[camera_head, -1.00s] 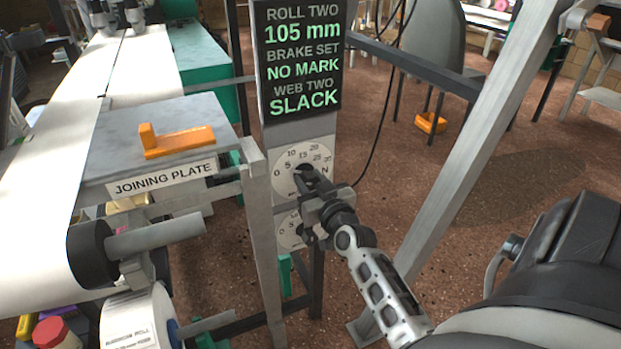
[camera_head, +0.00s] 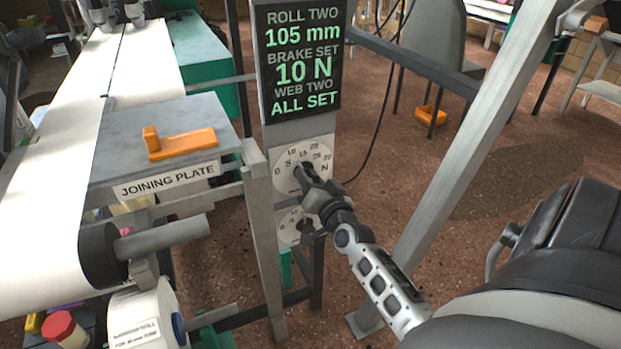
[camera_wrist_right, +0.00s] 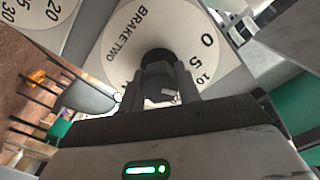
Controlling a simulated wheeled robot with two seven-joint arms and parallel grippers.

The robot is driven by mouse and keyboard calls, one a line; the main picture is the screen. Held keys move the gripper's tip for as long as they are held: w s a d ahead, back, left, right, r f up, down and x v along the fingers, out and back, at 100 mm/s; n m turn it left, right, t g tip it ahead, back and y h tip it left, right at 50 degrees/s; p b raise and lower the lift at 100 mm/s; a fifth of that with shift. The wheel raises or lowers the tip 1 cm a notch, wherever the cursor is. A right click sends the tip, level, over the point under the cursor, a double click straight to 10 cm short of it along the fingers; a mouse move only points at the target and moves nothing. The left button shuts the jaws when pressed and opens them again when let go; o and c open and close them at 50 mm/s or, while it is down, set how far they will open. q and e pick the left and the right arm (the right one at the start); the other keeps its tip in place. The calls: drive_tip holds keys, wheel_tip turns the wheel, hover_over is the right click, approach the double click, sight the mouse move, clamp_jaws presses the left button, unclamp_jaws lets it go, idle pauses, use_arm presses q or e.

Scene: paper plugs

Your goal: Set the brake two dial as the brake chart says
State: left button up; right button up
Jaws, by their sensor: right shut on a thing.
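The brake two dial (camera_head: 287,184) is a round white face with black numbers, the upper of two dials on a grey post. In the right wrist view the dial face (camera_wrist_right: 125,55) reads BRAKE TWO, with 0, 5 and 10 near the fingers. My right gripper (camera_head: 307,182) reaches it from the lower right. In the wrist view its fingers are shut on the dark knob (camera_wrist_right: 158,62) at the dial's centre. The screen (camera_head: 298,60) above reads ROLL TWO 105 mm, BRAKE SET 10 N, WEB TWO ALL SET. I see no brake chart. My left gripper is out of view.
A second dial (camera_head: 291,224) sits just below, partly behind my right gripper. The joining plate (camera_head: 115,150) with an orange block (camera_head: 185,144) lies left of the post. A slanted grey beam (camera_head: 480,150) stands to the right. A paper roll (camera_head: 140,318) hangs at lower left.

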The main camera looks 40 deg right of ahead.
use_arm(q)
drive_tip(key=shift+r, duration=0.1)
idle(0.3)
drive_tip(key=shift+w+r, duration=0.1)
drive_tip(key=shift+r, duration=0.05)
use_arm(e)
drive_tip(key=o, duration=1)
drive_tip(key=v, duration=1.6)
drive_tip(key=shift+d+r, duration=0.1)
use_arm(q)
drive_tip(key=p, duration=0.2)
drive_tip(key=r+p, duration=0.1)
drive_tip(key=p, duration=0.1)
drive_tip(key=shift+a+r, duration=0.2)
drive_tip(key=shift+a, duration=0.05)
use_arm(e)
drive_tip(key=s+a+f+n+g+y, duration=0.1)
drive_tip(key=a+n+g+y, duration=0.1)
drive_tip(key=a, duration=0.5)
drive_tip(key=s+a+f+n+g+y, duration=0.1)
drive_tip(key=a+f+n+g+y, duration=0.1)
drive_tip(key=a+n+y, duration=0.2)
drive_tip(key=s+a+f+n+g+y, duration=0.1)
drive_tip(key=a+n, duration=0.5)
drive_tip(key=a, duration=0.6)
drive_tip(key=shift+s+a+f+n+g+y, duration=0.15)
drive_tip(key=shift+s+f+n+g+y, duration=0.15)
drive_tip(key=shift+s+g+y, duration=0.45)
